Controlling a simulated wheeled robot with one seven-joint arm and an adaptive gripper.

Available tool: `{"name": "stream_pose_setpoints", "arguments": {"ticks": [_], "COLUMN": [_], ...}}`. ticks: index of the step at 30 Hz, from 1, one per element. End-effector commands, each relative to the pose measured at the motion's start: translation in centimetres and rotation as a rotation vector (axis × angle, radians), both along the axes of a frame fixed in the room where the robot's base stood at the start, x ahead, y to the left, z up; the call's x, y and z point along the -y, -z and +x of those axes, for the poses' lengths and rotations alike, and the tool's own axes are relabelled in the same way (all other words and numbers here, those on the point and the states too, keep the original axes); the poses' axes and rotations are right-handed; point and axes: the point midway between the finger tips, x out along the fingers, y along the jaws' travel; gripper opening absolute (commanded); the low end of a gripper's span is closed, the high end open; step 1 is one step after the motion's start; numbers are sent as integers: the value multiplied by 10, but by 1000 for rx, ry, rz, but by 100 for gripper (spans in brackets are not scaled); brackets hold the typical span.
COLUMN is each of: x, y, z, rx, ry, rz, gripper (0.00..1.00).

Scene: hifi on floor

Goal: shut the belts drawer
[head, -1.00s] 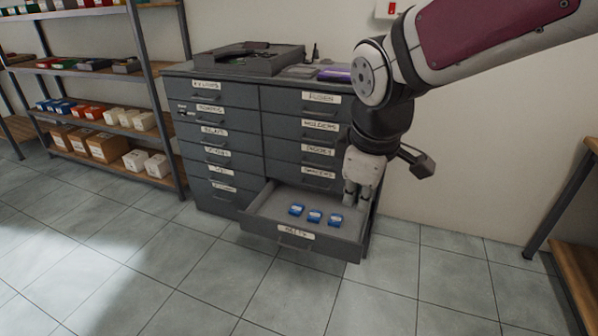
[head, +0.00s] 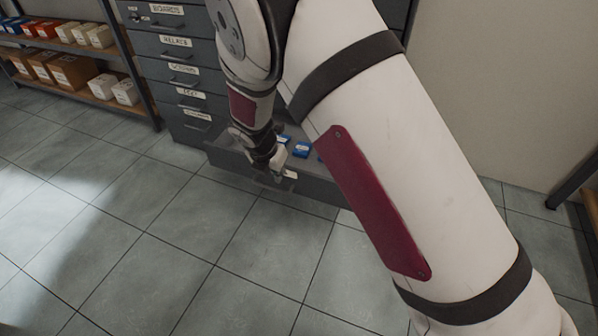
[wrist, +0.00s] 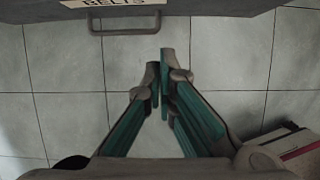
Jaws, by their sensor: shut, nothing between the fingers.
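The belts drawer (head: 320,188) is the low drawer of the grey cabinet and stands pulled out, with blue boxes (head: 301,149) inside. My arm covers much of it in the head view. In the wrist view the drawer's front (wrist: 225,8) crosses the top edge, with its "BELTS" label (wrist: 110,2) and bar handle (wrist: 125,30). My gripper (wrist: 160,72) is shut and empty, with floor tiles behind its fingers. In the head view my gripper (head: 277,170) is near the drawer's front; whether it touches is unclear.
The cabinet's left column of labelled drawers (head: 180,70) is shut. A shelf rack (head: 80,50) with boxes stands at the left. A bench leg (head: 575,180) is at the far right. The tiled floor (head: 150,240) before the drawer is clear.

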Motion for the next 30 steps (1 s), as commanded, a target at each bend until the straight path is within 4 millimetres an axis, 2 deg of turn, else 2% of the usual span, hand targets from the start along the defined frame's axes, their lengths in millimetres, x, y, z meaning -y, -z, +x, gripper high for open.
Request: {"name": "stream_pose_setpoints", "arguments": {"ticks": [8, 20, 24, 30], "x": [1, 12, 19, 24], "y": [29, 102, 100, 99], "z": [8, 35, 56, 70], "rx": [-2, -2, 0, -2], "ry": [-19, -16, -13, -15], "rz": [-9, -8, -5, -7], "gripper": [0, 0, 0, 0]}}
